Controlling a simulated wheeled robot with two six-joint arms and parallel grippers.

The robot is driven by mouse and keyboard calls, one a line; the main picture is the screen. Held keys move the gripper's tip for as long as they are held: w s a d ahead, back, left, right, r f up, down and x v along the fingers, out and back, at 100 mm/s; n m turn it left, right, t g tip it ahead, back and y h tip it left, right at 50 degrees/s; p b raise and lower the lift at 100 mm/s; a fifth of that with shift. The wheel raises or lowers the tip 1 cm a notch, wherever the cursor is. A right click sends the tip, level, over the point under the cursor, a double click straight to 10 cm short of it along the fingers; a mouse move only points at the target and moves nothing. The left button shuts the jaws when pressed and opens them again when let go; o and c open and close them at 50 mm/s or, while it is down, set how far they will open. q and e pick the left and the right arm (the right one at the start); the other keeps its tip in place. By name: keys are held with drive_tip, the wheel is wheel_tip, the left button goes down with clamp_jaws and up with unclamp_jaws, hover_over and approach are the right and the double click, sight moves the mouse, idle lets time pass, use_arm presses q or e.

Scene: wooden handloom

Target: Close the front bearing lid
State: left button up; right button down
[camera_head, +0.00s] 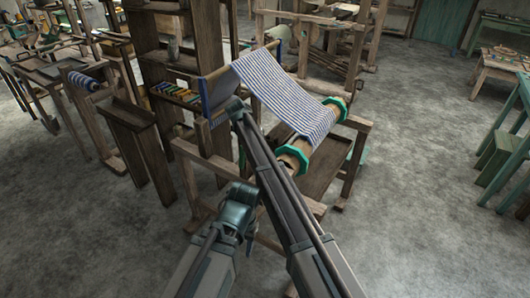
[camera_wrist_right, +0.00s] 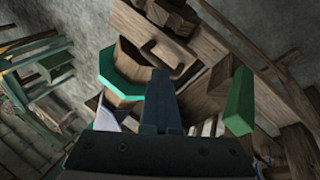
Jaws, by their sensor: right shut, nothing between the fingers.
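The cloth beam (camera_head: 293,158) carries teal octagonal flanges at its ends on the wooden loom. In the right wrist view one flange (camera_wrist_right: 122,72) is left of my right gripper (camera_wrist_right: 161,75). The dark fingers are shut and empty, and appear close beside the flange; contact cannot be told. A green block (camera_wrist_right: 240,102) stands tilted to the right of the fingers. I cannot tell whether it is the front bearing lid. In the head view my right arm crosses the near loom end and covers the bearing area.
Striped cloth (camera_head: 283,92) runs over the loom to the beam. A wooden loom post (camera_head: 357,160) stands at right. A dark wooden bench (camera_head: 134,125) stands left of the loom. Green furniture (camera_head: 497,160) is at the far right, with clear floor (camera_head: 415,200) between.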

drive_tip(key=shift+a+f, duration=0.15)
drive_tip(key=shift+a, duration=0.15)
